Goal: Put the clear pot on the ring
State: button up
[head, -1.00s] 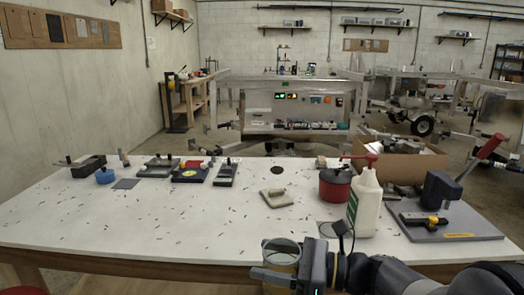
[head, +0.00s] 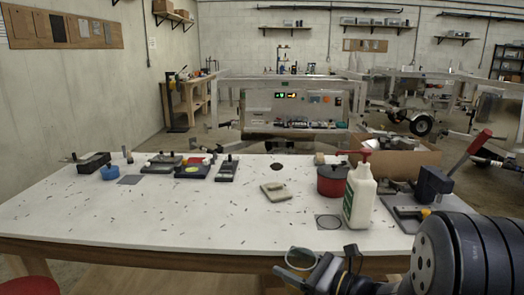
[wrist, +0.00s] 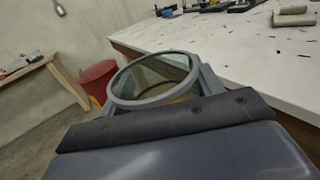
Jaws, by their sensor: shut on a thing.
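The clear pot (head: 301,257) is a see-through round vessel with a grey rim. My gripper (head: 299,270) is shut on it and holds it in front of the table's near edge, off the tabletop. In the wrist view the pot (wrist: 152,78) sits between my fingers, its open rim facing the camera. A thin dark ring (head: 328,222) on a small square lies on the white table near the front, left of the white bottle. The pot is nearer to me than the ring and to its left. The pot's lower part is hidden in the head view.
A white bottle with a red pump (head: 360,200) and a red pot (head: 332,181) stand close by the ring. A grey lever press (head: 432,184) is at the right. A pale block (head: 275,190) lies mid-table.

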jog(key=w+d+f+m+t+h, duration=0.2)
jog(key=d+f+m+t+h, duration=0.15)
jog(key=f, duration=0.35)
jog(key=w+d+f+m+t+h, duration=0.15)
jog(key=d+f, duration=0.25)
jog(key=f, duration=0.4)
jog(key=shift+h, duration=0.5)
jog(key=r+p, duration=0.2)
jog(key=p, duration=0.2)
jog(key=r+p, duration=0.2)
jog(key=p, duration=0.2)
jog(key=r+p, duration=0.2)
jog(key=p, duration=0.2)
jog(key=shift+s+d, duration=0.1)
jog(key=shift+d, duration=0.2)
